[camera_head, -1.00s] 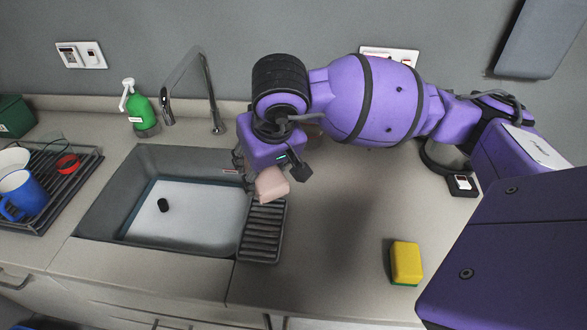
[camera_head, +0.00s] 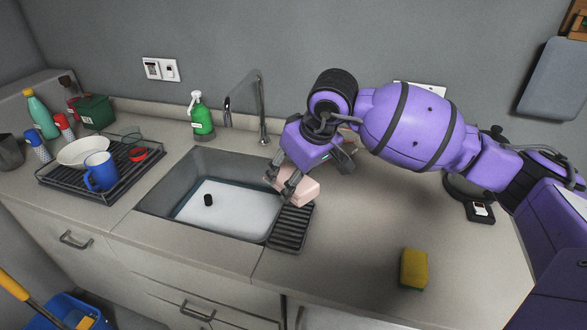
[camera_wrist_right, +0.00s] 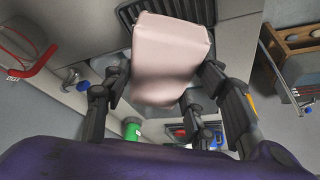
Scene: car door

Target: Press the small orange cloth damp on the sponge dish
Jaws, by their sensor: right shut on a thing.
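The small cloth (camera_head: 302,192) looks like a folded, pale pink-orange block; it also fills the upper middle of the right wrist view (camera_wrist_right: 170,55). My right gripper (camera_head: 282,181) is shut on it, with black fingers on both sides. It hangs by the sink's right edge, just behind and over the far end of a dark ribbed dish (camera_head: 291,228), which looks like the sponge dish. I cannot tell if cloth and dish touch. My left gripper is not in view.
The sink (camera_head: 228,205) holds whitish water and a small black object (camera_head: 208,200). A yellow-green sponge (camera_head: 414,268) lies on clear counter at right. A faucet (camera_head: 262,105) and green soap bottle (camera_head: 201,115) stand behind. A dish rack (camera_head: 70,190) is at left.

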